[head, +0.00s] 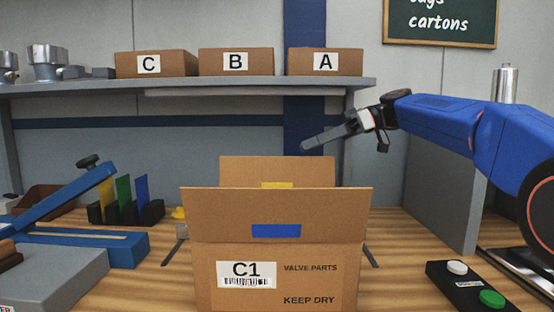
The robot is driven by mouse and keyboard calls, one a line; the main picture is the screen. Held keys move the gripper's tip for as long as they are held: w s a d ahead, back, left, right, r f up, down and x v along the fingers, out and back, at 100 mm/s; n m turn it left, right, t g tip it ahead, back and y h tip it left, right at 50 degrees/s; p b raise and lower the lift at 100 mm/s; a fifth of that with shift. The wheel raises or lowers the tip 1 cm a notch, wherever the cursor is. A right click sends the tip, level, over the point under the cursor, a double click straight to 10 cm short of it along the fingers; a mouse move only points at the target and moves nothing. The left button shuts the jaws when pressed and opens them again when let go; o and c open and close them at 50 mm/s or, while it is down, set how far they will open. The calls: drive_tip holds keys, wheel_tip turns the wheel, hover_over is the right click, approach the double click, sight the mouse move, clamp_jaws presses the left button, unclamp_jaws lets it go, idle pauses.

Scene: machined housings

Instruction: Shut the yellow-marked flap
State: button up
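An open cardboard carton labelled C1 (310,285) stands on the bench in front of me. Its near flap (215,212), with a blue mark (276,231), stands up. Behind it the yellow-marked flap (250,170) also stands up on the far side. Only the top of its yellow mark (277,185) shows above the near flap. The near flap hides the carton's inside. My gripper (305,147) is above and just behind the yellow-marked flap's top edge, near its right end, apparently not touching. Its fingers overlap side-on, so their opening is unclear.
A shelf (190,86) with cartons C, B (254,62) and A runs behind. A blue lever tool (75,195) and coloured cards (124,192) stand left. A grey panel (440,180) and a button box (474,285) are right.

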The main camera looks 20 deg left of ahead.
sight(277, 158)
drive_tip(key=x, duration=1)
clamp_jaws()
idle(1.3)
